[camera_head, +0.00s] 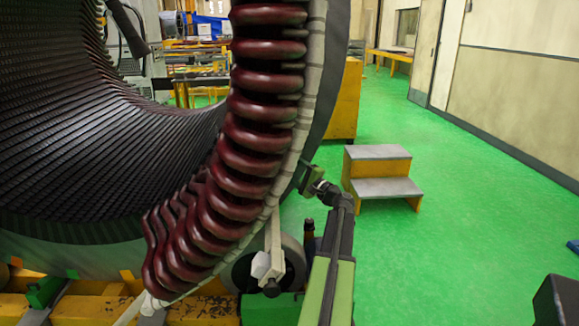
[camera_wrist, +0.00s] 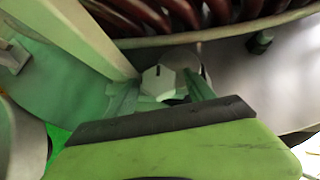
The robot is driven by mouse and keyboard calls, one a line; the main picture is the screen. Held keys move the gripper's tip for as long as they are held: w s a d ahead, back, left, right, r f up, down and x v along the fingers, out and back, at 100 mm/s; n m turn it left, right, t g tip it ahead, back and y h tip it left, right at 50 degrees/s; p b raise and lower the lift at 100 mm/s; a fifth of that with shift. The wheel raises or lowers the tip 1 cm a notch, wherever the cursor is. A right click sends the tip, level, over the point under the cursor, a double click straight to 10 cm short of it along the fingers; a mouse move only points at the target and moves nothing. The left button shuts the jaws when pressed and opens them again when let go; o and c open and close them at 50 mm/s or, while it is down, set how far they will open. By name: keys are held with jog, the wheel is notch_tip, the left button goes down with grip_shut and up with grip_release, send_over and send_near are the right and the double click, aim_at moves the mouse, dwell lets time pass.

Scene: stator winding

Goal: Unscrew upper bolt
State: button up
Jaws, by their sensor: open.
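A pale hexagonal bolt head (camera_wrist: 158,82) with a dark slot shows in the wrist view, beside a beige bar. My gripper (camera_wrist: 160,92) is open, with one green finger on each side of the bolt head. I cannot tell whether the fingers touch it. In the head view my gripper (camera_head: 311,180) is at the right outer rim of the stator (camera_head: 330,60), and the bolt cannot be made out there. The stator's dark red winding coils (camera_head: 262,110) also show at the top of the wrist view (camera_wrist: 220,12).
A beige bracket (camera_head: 273,240) with a pale block stands left of my arm, near a round grey roller. A yellow step stool (camera_head: 380,190) stands to the right. The green floor (camera_head: 460,180) around it is mostly clear. A dark bolt (camera_wrist: 260,42) shows farther right in the wrist view.

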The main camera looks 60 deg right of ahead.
jog(key=shift+w, duration=0.1)
grip_shut()
dwell(0.4)
jog(key=shift+r+p, duration=0.15)
jog(key=shift+p, duration=0.3)
